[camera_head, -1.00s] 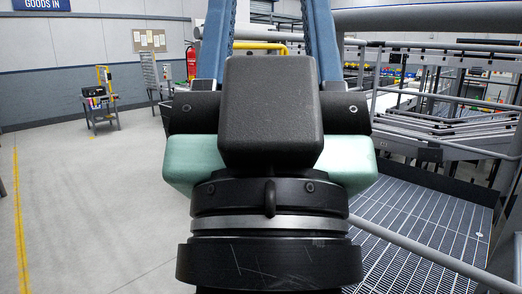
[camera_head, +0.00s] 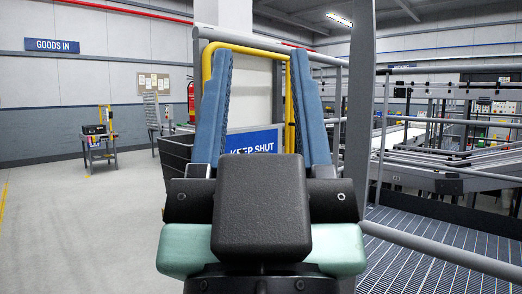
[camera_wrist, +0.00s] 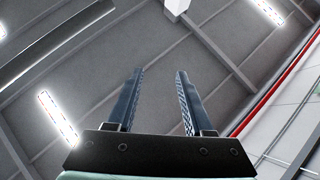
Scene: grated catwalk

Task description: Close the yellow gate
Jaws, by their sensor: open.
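The yellow gate (camera_head: 250,49) is a tubular yellow frame straight ahead in the head view. A blue "KEEP SHUT" sign (camera_head: 254,141) hangs low on it. My gripper (camera_head: 260,54) stands in front of it with its two blue fingers pointing up, apart and empty. The fingers and the dark gripper body hide the lower part and much of the sides of the gate. I cannot tell whether the fingers touch it, or how far it stands open.
A grey handrail (camera_head: 440,252) and grated walkway (camera_head: 410,262) lie at right. A dark grey post (camera_head: 359,110) stands right of the gate. A small cart (camera_head: 99,142) stands at left on open floor (camera_head: 80,220).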

